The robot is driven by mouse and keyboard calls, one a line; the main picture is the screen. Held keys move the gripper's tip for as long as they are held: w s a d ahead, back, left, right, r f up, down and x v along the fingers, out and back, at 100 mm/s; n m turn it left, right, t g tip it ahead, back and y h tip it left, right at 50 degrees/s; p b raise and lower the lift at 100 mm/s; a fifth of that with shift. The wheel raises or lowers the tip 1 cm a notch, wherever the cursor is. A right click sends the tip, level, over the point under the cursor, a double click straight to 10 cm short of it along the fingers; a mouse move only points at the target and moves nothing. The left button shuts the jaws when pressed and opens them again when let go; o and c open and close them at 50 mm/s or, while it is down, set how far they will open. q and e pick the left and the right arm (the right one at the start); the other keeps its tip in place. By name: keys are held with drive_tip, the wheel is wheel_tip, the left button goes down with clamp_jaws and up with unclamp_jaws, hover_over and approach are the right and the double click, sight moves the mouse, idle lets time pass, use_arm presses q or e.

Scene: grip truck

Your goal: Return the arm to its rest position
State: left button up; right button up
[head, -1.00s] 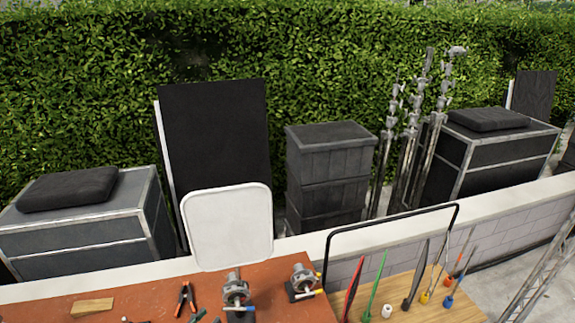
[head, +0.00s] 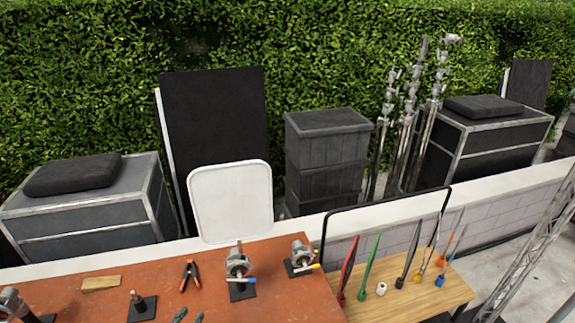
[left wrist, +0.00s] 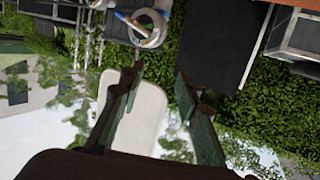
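My left gripper (head: 189,317) shows only as two dark green fingertips at the bottom edge of the head view, over the red-brown table (head: 110,306). In the left wrist view my left gripper (left wrist: 160,76) has its two fingers well apart, with nothing held between them. That view is turned over, with a metal clamp with a blue handle (left wrist: 150,28) beyond the fingertips at the top. The rest of my left arm is hidden below the head view. My right gripper is in neither view.
Clamps on black bases (head: 238,266), red-handled pliers (head: 190,274) and a wood block (head: 101,283) are on the table. A white panel (head: 230,200) stands behind it. A wooden board (head: 410,300) with upright coloured tools is at right.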

use_arm(q)
drive_tip(key=s+a+f+n+g+y, duration=0.35)
drive_tip(key=s+a+f, duration=0.3)
drive_tip(key=f, duration=0.35)
drive_tip(key=s+f+g, duration=0.4)
drive_tip(key=s+f, duration=0.1)
drive_tip(key=s, duration=0.4)
drive_tip(key=s+f+g, duration=0.4)
drive_tip(key=s+f, duration=0.1)
drive_tip(key=s, duration=0.3)
wheel_tip(320, 180, down, 33)
drive_tip(key=d+m+g+b, duration=0.1)
drive_tip(key=g+b, duration=0.1)
drive_tip(key=b, duration=0.3)
drive_tip(key=s+f+b, duration=0.5)
drive_tip(key=s+f, duration=1.6)
drive_tip(key=f, duration=0.4)
drive_tip(key=shift+s+m+g, duration=0.15)
drive_tip(key=shift+m+g, duration=0.3)
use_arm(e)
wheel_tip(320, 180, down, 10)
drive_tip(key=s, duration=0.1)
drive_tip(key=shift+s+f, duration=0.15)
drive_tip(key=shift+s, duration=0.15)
